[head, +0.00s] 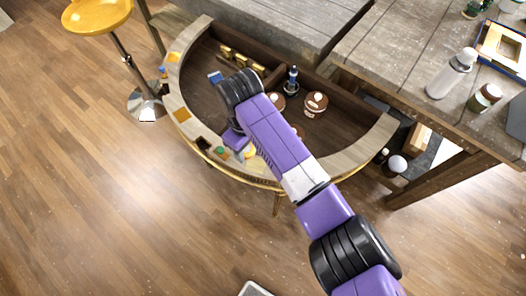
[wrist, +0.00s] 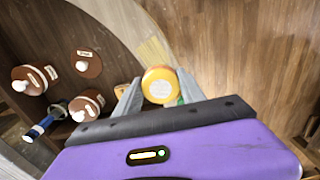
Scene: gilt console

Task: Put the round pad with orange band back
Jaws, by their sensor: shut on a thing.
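In the head view my gripper (head: 238,153) is low over the front rim of the half-round console (head: 181,96). A yellow patch that looks like the pad (head: 250,152) shows beside it, partly hidden by my arm. I cannot tell whether the pad touches the rim.
Inside the console are brown round boxes with white knobs (head: 316,103) and a blue-capped bottle (head: 292,79). A yellow stool (head: 97,15) stands left; a grey table (head: 400,50) stands right. Front floor is mostly clear.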

